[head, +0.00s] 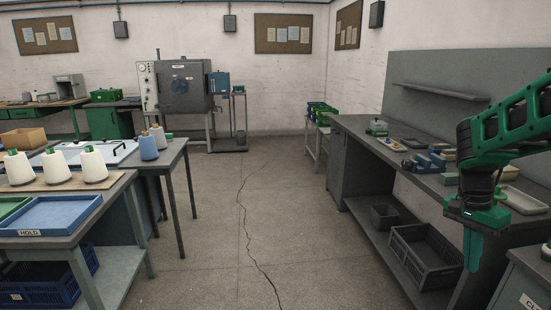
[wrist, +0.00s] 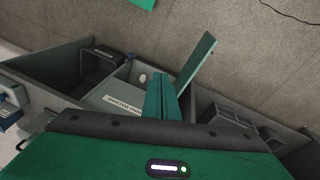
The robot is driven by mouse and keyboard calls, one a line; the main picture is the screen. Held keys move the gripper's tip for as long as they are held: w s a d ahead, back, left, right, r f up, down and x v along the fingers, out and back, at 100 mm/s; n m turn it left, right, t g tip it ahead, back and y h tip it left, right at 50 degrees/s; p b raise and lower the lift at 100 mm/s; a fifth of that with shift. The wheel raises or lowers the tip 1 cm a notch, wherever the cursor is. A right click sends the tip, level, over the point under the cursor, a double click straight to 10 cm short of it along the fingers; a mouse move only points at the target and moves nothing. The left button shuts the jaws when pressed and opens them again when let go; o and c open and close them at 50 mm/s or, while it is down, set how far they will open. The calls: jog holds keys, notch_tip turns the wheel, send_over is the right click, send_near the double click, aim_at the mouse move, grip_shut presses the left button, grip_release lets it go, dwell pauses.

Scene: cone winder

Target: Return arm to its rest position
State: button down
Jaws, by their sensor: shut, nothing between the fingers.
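My gripper (head: 473,246) is at the right of the head view. It hangs from my green and black arm (head: 505,130), fingers pointing down, in front of the right-hand workbench (head: 350,125). The fingers are shut with nothing between them. In the wrist view the green fingers (wrist: 162,97) show at the middle, above the floor and bench shelf area. A pale labelled surface (wrist: 115,100) lies beyond them, partly hidden by the gripper body.
Dark crates (head: 425,255) sit on the right bench's lower shelf. A grey cabinet (head: 525,283) stands at lower right. The middle floor (head: 225,220) is clear.

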jog(key=s+a+n+y, duration=0.1)
jog(key=s+a+n, duration=0.3)
jog(key=s, duration=0.5)
jog(key=s+a+r+n+t+y, duration=0.1)
jog(key=s+a+n, duration=0.3)
jog(key=s, duration=0.6)
jog(key=shift+s+a+r+t, duration=0.15)
jog(key=shift+s+t, duration=0.1)
jog(key=shift+t, duration=0.05)
